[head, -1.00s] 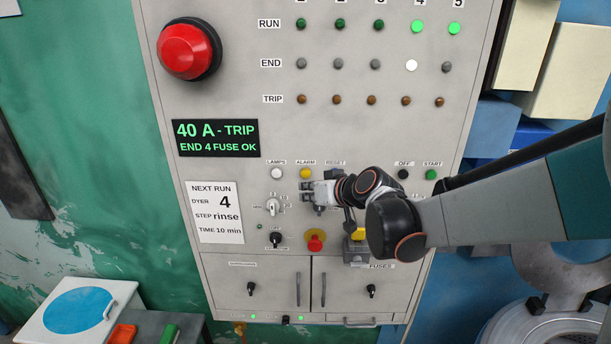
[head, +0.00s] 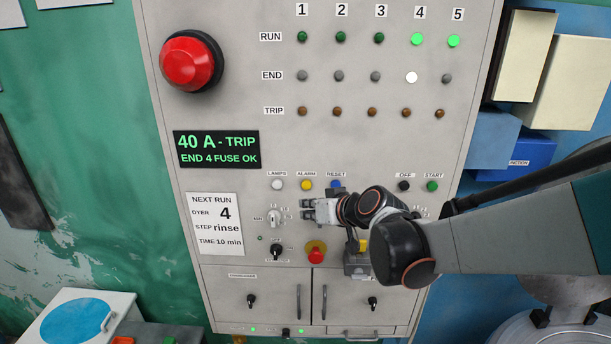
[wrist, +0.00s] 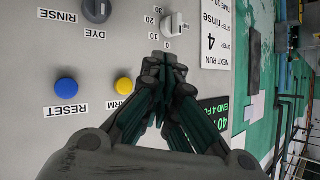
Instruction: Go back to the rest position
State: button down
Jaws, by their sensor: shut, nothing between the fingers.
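My gripper (head: 308,209) is in front of the grey control panel (head: 228,90), just below the blue RESET button (head: 336,185) and close to the timer knob (head: 273,218). In the wrist view its fingers (wrist: 166,68) are together, with nothing between them. There the tips show near the timer knob (wrist: 176,22), with the RESET button (wrist: 66,87) and the yellow ALARM button (wrist: 123,86) to the left. I cannot tell whether the tips touch the panel. My wrist and arm hide part of the panel's right lower area.
A red mushroom button (head: 316,253) on a yellow base sits below my gripper. Two door handles (head: 299,301) stand out lower down. A large red button (head: 190,61) protrudes at upper left. Boxes (head: 572,83) are at the right, and a white-lidded case (head: 75,318) is at lower left.

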jog(key=s+d+f+m+g+h+b, duration=0.1)
jog(key=s+d+f+h+b, duration=0.1)
jog(key=s+d+f+b, duration=0.4)
jog(key=s+d+f+m+g+h+b, duration=0.1)
jog(key=s+d+f+b, duration=0.5)
jog(key=s+f+b, duration=0.7)
jog(key=s+d+f+m+h+b, duration=0.2)
jog(key=s+d+f+h+b, duration=0.2)
jog(key=s+f+b, duration=0.5)
notch_tip(320, 180, down, 3)
jog(key=d+b, duration=0.2)
jog(key=shift+s+d+g, duration=0.35)
jog(key=shift+s+g, duration=0.05)
